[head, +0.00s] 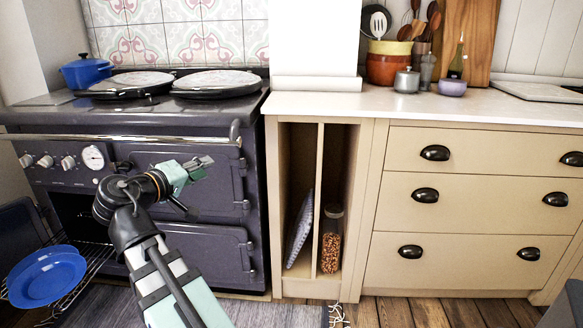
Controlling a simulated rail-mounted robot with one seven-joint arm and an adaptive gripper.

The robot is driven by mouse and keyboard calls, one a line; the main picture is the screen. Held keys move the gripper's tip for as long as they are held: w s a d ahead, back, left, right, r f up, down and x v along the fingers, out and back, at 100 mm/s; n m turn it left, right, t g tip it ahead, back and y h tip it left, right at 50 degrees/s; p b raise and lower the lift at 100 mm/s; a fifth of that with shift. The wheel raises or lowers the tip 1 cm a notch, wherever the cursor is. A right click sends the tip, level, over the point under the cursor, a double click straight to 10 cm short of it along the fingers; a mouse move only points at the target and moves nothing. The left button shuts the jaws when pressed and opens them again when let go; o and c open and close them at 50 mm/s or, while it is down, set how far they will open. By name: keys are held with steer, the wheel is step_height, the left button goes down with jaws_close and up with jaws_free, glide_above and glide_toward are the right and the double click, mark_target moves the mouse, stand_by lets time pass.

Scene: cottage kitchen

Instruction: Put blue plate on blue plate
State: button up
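Blue plates (47,281) are at the lower left on a wire rack by the open lower oven compartment. They look like two overlapping plates, with a second rim showing just behind the front one; I cannot tell how fully one rests on the other. My gripper (203,163) is in front of the range's oven doors, above and to the right of the plates and well apart from them. It points to the right, and nothing visible is held in it. Its fingers are too small to tell whether they are open.
The wire rack (88,268) juts out from the dark range (190,135). A blue pot (86,72) and two round hob lids stand on top. A narrow open cabinet (297,148) holds a jar (331,240). Drawers (470,200) are shut. The floor in front has a rug.

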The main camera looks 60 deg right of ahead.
steer(key=s+r+m+g+y, duration=0.1)
steer(key=s+r+m+g, duration=0.2)
steer(key=s, duration=0.6)
steer(key=s+a+r+m+g+y, duration=0.1)
steer(key=s+r+m+g, duration=0.1)
steer(key=s+m+g, duration=0.2)
steer(key=s+a+r+m+g+y, duration=0.1)
steer(key=s+r+m+g, duration=0.2)
steer(key=s+m, duration=0.6)
steer(key=s, duration=0.6)
steer(key=shift+r+g, duration=0.3)
steer(key=shift+r, duration=0.05)
steer(key=shift+w, duration=0.1)
stand_by(0.9)
